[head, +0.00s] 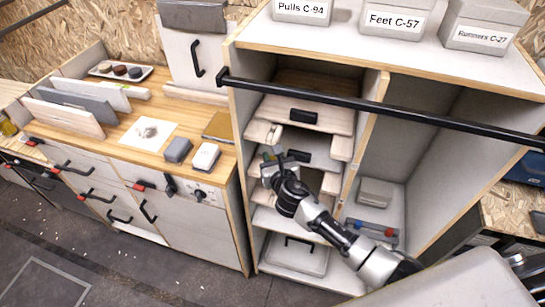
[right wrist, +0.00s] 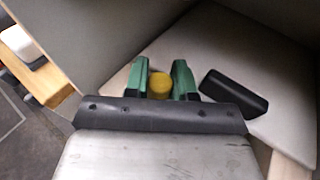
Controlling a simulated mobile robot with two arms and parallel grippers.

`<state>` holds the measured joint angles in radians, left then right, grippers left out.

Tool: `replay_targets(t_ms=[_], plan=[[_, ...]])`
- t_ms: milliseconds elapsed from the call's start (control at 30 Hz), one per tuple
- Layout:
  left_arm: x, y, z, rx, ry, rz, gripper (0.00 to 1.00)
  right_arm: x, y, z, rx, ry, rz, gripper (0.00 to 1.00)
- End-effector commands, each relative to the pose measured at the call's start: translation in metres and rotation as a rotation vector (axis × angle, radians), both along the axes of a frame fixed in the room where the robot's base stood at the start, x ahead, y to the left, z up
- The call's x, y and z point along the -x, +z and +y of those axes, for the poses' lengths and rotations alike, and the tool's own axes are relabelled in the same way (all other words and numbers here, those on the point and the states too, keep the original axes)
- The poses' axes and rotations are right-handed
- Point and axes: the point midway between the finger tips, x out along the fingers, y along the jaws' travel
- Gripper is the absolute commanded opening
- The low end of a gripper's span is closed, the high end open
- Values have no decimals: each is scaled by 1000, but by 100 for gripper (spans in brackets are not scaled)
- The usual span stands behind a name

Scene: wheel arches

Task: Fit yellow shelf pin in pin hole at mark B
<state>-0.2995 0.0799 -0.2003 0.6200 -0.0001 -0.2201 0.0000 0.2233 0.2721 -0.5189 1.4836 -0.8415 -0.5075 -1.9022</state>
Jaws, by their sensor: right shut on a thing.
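My right gripper (head: 271,158) reaches into the left bay of the white cabinet (head: 240,100), in front of its shelves and drawers. In the right wrist view its green fingers (right wrist: 160,79) are shut on the yellow shelf pin (right wrist: 159,86), whose rounded yellow end shows between them. The pin cannot be made out in the head view. I cannot make out a pin hole or a mark B in either view. My left gripper is not in view.
A pale drawer front with a black handle (right wrist: 234,91) lies just beyond the fingers. A black rail (head: 390,104) crosses the cabinet's front. The right bay holds a grey box (head: 374,192) and a tray with red and blue items (head: 372,230). A wooden counter stands left.

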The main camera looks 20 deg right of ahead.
Motion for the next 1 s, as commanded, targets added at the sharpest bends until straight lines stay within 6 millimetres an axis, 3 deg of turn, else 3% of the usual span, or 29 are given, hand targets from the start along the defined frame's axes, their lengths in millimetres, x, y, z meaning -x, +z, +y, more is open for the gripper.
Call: replay_targets(t_ms=[200,233,433,767,1000], plan=[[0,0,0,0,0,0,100,0,-1,0,1,0,-1,3],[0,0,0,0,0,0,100,0,-1,0,1,0,-1,26],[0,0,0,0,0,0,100,0,-1,0,0,0,-1,55],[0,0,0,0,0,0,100,4,0,0,0,1,0,55],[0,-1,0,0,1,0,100,43,6,0,0,2,1,55]])
